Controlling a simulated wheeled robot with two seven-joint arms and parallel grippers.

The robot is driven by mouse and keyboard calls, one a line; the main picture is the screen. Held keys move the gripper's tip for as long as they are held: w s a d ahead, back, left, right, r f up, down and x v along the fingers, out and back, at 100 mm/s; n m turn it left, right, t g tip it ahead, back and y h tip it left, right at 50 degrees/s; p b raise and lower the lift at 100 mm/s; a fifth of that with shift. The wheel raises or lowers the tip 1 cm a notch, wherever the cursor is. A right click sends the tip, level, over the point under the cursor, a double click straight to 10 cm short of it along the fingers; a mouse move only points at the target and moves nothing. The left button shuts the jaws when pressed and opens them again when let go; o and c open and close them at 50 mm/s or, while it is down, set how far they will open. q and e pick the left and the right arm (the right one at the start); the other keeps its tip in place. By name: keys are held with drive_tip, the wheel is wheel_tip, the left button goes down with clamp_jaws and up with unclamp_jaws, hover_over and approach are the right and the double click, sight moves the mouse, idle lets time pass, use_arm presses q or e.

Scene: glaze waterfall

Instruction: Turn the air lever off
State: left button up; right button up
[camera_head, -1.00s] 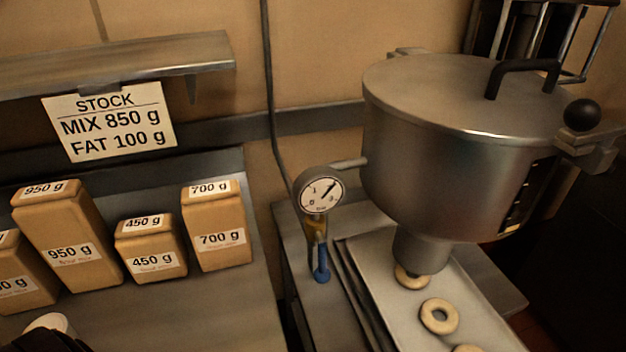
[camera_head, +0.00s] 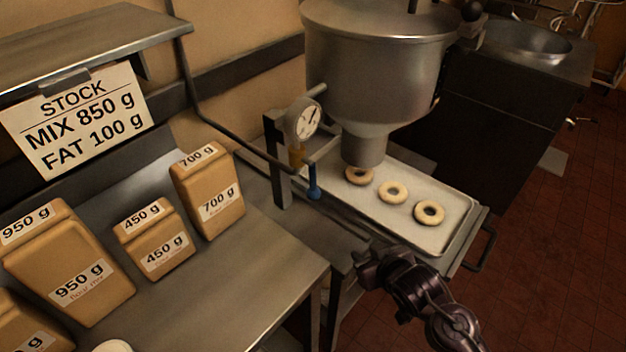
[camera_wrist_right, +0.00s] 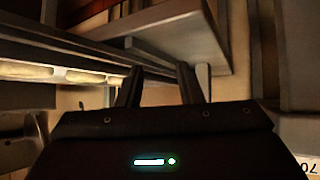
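The air lever is a blue handle (camera_head: 314,182) that hangs downward below a brass-coloured valve (camera_head: 297,156). Above it is a round pressure gauge (camera_head: 303,119) beside the steel hopper (camera_head: 375,65). My right gripper (camera_head: 364,266) is in front of the tray, lower and to the right of the lever, apart from it. In the right wrist view my right gripper (camera_wrist_right: 158,85) has its two dark fingers apart with nothing between them. The lever cannot be made out in that view. My left gripper is not in view.
A tray (camera_head: 452,232) with a few dough rings sits under the hopper. Packs marked 950 g (camera_head: 75,270), 450 g (camera_head: 155,238) and 700 g (camera_head: 208,190) stand on the left counter (camera_head: 255,285). A stock sign (camera_head: 78,118) hangs from a shelf (camera_head: 90,38). Open floor lies right.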

drive_tip(key=w+a+r+n+t+y, duration=0.25)
drive_tip(key=w+a+r+y, duration=0.2)
drive_tip(key=r, duration=0.25)
drive_tip(key=n+g+y, duration=0.2)
drive_tip(key=n+y, duration=0.2)
drive_tip(key=y, duration=0.3)
approach(313, 188)
drive_tip(key=w+x, duration=0.1)
drive_tip(key=x, duration=0.2)
drive_tip(key=shift+t, duration=0.25)
drive_tip(key=p+x, duration=0.1)
drive_tip(key=x, duration=0.6)
drive_tip(key=shift+s+r+p, duration=0.1)
drive_tip(key=shift+s+p, duration=0.05)
drive_tip(key=shift+p, duration=0.2)
drive_tip(key=shift+c, duration=0.2)
clamp_jaws()
